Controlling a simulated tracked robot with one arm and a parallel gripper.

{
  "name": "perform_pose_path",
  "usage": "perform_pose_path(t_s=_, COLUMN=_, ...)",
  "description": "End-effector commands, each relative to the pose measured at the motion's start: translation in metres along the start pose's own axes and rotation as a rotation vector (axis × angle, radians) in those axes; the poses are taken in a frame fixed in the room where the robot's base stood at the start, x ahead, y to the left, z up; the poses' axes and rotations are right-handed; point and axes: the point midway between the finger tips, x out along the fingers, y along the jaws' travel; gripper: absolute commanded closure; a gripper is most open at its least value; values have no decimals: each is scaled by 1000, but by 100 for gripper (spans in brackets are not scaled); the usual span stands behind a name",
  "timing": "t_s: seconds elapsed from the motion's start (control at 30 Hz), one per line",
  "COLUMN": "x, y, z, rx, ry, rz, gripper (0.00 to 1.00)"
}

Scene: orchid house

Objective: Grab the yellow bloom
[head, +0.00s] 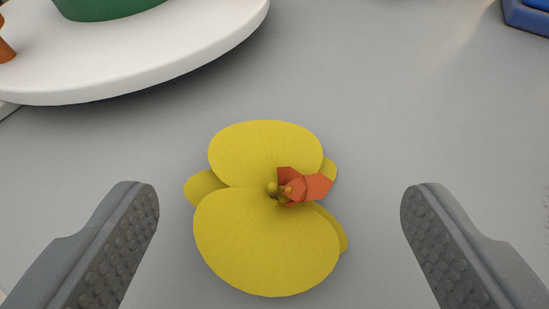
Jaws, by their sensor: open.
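The yellow bloom (266,243) lies on the grey surface in the middle of the head view. It has two large rounded petals, smaller petals behind them and an orange-red centre (305,186) facing up. My gripper (280,200) is open, with one grey padded finger to the left of the bloom and one to the right. There is a clear gap between the bloom and each finger, and neither finger appears to touch it. Nothing is held.
A round white dish or stand (190,72) is at the upper left, with a green object (105,8) and part of an orange-brown object (6,50) on it. A blue object (528,17) is at the top right corner. The grey surface (400,110) around the bloom is clear.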

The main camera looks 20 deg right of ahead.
Motion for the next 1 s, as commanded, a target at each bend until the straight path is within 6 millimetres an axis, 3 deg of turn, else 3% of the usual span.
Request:
perform_pose_path(t_s=0.3, x=41, y=-2, z=4, rx=0, ry=1, rz=-1, gripper=22)
perform_pose_path(t_s=0.57, x=44, y=-2, z=3, rx=0, ry=0, rz=-1, gripper=22)
perform_pose_path(t_s=0.73, x=44, y=-2, z=3, rx=0, ry=-1, rz=-1, gripper=66)
perform_pose_path(t_s=1.0, x=44, y=-3, z=3, rx=0, ry=-1, rz=-1, gripper=70)
